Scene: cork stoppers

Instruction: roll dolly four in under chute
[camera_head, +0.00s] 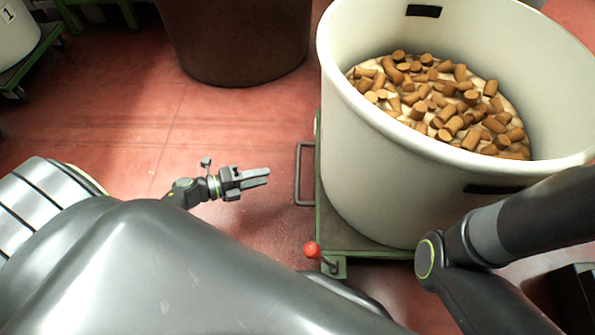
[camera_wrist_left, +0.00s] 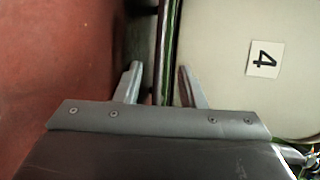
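Dolly four is a green wheeled frame (camera_head: 345,237) under a large white tub (camera_head: 385,190) part-filled with cork stoppers (camera_head: 450,110). The label 4 (camera_wrist_left: 263,58) shows on the tub in the left wrist view. A grey metal handle (camera_head: 299,175) sticks out from the dolly's left side, and a red-knobbed lever (camera_head: 311,250) stands at its near corner. My left gripper (camera_head: 258,177) is open and empty, a little left of the handle with its fingers pointing towards it. In the left wrist view its fingers (camera_wrist_left: 160,72) are spread. My right arm crosses the tub's near right side; its gripper is out of view. I see no chute.
A dark brown round container (camera_head: 240,40) stands at the back. Another white tub (camera_head: 15,35) labelled 1 stands on a green dolly at the far left. The red floor (camera_head: 120,120) between them and dolly four is clear.

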